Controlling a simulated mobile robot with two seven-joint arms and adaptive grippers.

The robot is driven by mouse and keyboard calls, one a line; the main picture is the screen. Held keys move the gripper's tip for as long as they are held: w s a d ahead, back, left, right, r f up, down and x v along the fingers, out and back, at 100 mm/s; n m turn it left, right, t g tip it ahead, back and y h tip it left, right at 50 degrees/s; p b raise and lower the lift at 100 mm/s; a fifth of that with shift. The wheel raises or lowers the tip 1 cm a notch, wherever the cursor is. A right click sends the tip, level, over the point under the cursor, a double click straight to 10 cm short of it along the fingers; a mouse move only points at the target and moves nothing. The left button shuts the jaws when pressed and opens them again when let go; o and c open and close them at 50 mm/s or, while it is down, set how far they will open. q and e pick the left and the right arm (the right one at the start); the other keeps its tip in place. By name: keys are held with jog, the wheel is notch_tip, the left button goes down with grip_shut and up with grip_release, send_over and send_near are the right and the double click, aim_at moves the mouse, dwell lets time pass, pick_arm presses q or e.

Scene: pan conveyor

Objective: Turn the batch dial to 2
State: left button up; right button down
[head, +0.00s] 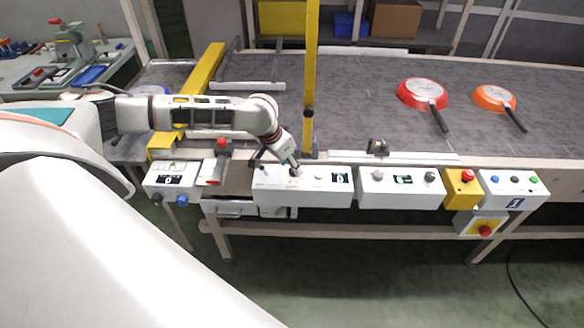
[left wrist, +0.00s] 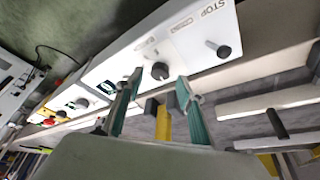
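A white control box (head: 270,198) on the conveyor's front edge carries a small display (head: 340,178) with one digit, perhaps 0 or 6. In the left wrist view the box shows a dark round dial (left wrist: 160,70) with an unreadable label beside it. I cannot confirm that this is the batch dial, and its setting is not legible. My left gripper (head: 294,170) is over this box; in the left wrist view its open fingers (left wrist: 160,80) are apart, with the dial between and just beyond the tips. Contact cannot be told. My right gripper is not in view.
A lever (left wrist: 219,48) marked STOP stands beside the dial. A second white box (head: 400,198) and a yellow box with a red button (head: 467,175) are to the right. A red pan (head: 420,93) and an orange pan (head: 492,98) lie on the belt. A yellow post (head: 310,80) rises behind the gripper.

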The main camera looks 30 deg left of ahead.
pick_arm(q)
jog(key=shift+x, duration=1.2)
grip_shut()
